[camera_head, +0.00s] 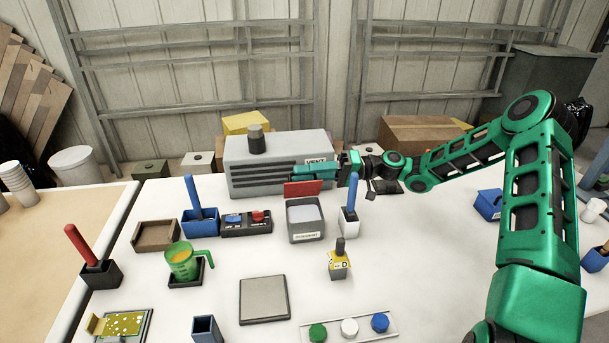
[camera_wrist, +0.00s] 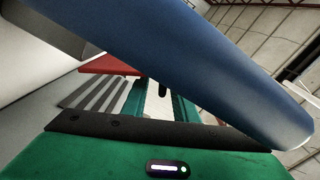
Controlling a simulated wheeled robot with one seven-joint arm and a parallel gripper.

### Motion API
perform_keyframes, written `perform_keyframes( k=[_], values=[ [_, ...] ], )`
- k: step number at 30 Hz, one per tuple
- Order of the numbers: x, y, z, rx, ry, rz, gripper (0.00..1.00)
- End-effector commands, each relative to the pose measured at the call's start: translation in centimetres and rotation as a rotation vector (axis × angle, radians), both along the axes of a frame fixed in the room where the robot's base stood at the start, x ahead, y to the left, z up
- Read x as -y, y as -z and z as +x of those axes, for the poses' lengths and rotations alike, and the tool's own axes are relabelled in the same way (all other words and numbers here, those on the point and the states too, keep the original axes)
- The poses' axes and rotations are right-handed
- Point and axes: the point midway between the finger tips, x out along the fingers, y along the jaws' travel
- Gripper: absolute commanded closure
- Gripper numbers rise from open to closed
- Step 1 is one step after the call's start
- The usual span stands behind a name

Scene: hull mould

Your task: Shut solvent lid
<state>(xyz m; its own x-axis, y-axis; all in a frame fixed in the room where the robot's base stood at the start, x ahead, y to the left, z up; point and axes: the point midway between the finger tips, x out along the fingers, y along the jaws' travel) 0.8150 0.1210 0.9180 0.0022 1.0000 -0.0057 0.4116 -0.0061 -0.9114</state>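The solvent box (camera_head: 306,233) is a grey open-topped container with a white label, near the middle of the table. Its red lid (camera_head: 303,188) stands raised at the back edge, so the light inside shows. My gripper (camera_head: 298,173) reaches in from the right, with its fingertips just above the lid's upper edge. I cannot tell whether they touch it. In the wrist view, the green fingers (camera_wrist: 162,102) are apart with a gap between them, and the red lid (camera_wrist: 110,65) is beyond, to their left. A big blue handle (camera_wrist: 200,60) hides part of that view.
A blue-handled brush (camera_head: 352,195) in a white holder stands right of the solvent box, close under my wrist. The grey vent unit (camera_head: 265,180) is close behind. A two-button box (camera_head: 246,229) is at the left. A yellow-labelled block (camera_head: 339,262) stands in front.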

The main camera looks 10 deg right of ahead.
Motion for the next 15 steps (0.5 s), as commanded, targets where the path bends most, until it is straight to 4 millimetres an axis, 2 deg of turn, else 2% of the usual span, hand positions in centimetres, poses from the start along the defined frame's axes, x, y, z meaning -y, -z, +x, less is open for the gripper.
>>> perform_keyframes(
  k=[5,15],
  values=[
    [1.5,0.0,0.1,0.001,0.003,0.001,0.74],
    [7.7,0.1,0.2,-0.001,0.004,0.0,0.74]
  ],
)
